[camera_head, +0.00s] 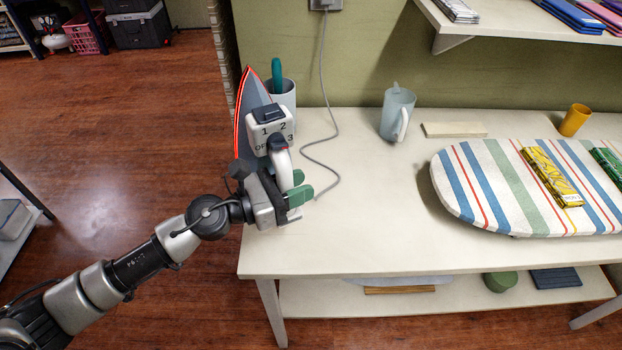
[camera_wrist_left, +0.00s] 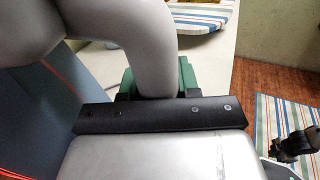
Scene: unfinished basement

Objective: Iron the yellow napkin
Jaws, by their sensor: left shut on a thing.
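My left gripper (camera_head: 285,195) is shut on the handle of the iron (camera_head: 268,125). The iron is tilted up with its grey, red-edged soleplate facing left, at the table's left edge. The left wrist view shows its pale handle (camera_wrist_left: 150,45) between the green finger pads. The yellow napkin (camera_head: 552,175), folded and patterned, lies on the striped ironing board (camera_head: 470,185), well right of the gripper. A dark part that may be my right gripper (camera_wrist_left: 295,145) shows at the lower right of the left wrist view; its jaws are unclear.
A pale blue pitcher (camera_head: 397,112), a flat board (camera_head: 453,129) and an orange cup (camera_head: 574,120) stand along the table's back. A green folded napkin (camera_head: 608,164) lies beside the yellow one. A grey cord (camera_head: 322,100) hangs from the wall outlet. The table's middle is clear.

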